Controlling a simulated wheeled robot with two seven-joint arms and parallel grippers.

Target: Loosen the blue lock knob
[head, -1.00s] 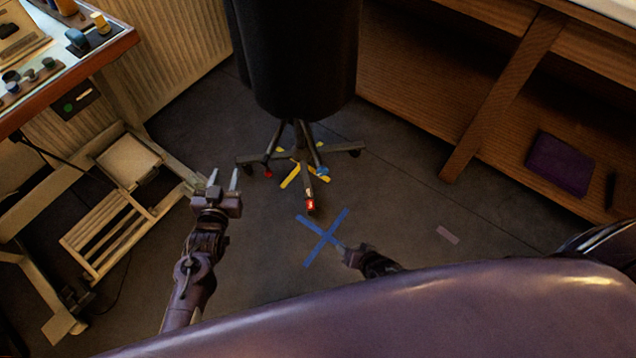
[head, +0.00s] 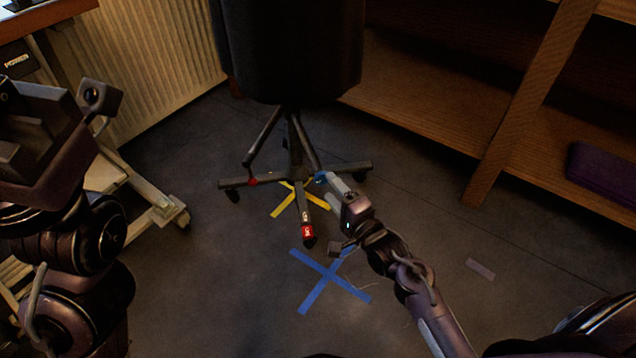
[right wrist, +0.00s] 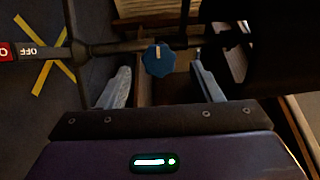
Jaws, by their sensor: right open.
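The blue lock knob (head: 321,178) sits on the dark stand's base (head: 295,165), on the right-hand leg strut. In the right wrist view the knob (right wrist: 158,61) is a round, lobed disc with a pale mark on top. My right gripper (head: 333,190) is open with its fingers pointing at the knob. In the right wrist view the knob lies between the two fingertips, with a gap on each side; its depth relative to the tips is unclear. My left gripper (head: 45,135) is close to the camera at the left, and its fingers cannot be made out.
A black covered body (head: 290,50) stands above the stand's legs. A red tag (head: 307,232) is on the front leg. Yellow tape (head: 283,204) and a blue tape cross (head: 328,280) mark the floor. Wooden shelving (head: 450,110) is at the right; open floor lies below it.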

